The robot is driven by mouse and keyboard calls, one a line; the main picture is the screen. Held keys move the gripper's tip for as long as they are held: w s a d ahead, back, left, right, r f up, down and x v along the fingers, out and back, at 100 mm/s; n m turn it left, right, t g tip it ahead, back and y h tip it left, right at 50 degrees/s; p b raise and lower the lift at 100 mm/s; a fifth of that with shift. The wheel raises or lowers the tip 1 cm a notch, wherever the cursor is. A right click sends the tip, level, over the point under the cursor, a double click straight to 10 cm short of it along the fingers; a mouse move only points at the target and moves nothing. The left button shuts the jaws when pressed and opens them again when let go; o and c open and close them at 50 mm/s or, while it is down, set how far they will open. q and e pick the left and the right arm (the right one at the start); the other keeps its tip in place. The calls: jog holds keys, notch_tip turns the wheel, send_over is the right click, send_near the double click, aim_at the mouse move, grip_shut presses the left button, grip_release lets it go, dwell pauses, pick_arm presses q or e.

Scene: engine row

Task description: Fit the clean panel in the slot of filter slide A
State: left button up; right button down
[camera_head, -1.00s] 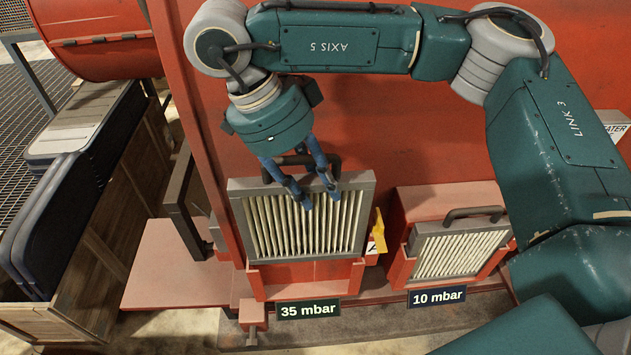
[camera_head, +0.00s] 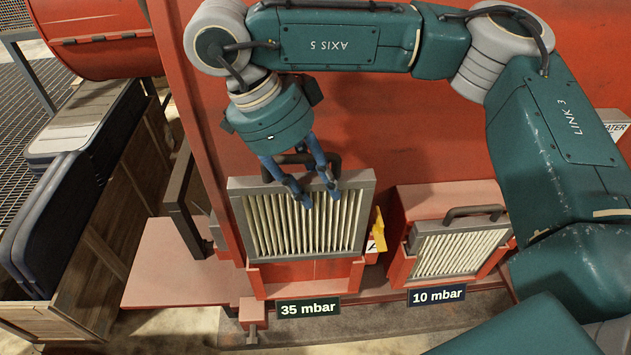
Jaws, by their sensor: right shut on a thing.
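A filter panel (camera_head: 350,225) with clean cream pleats, a grey frame and a dark top handle stands upright at the red filter slide (camera_head: 305,275) marked 35 mbar. A yellow tag (camera_head: 378,232), partly hidden, with what looks like an A, is at the slide's right side. The panel's lower edge meets the red slide; I cannot tell how deep it sits in the slot. My right gripper (camera_head: 320,193) comes down from above and is shut on the panel at its handle, its blue fingers in front of the top frame. My left gripper is out of view.
A second slide (camera_head: 400,268) marked 10 mbar, with its own pleated panel (camera_head: 458,250), stands to the right. A wooden crate (camera_head: 100,250) with dark panels is at the left. A pinkish shelf (camera_head: 175,275) between crate and slide is bare.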

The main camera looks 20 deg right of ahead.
jog(key=shift+f+b, duration=5.55)
jog(key=shift+f, duration=1.1)
jog(key=c, duration=1.2)
grip_release()
jog(key=v, duration=1.2)
jog(key=shift+s+a, duration=0.1)
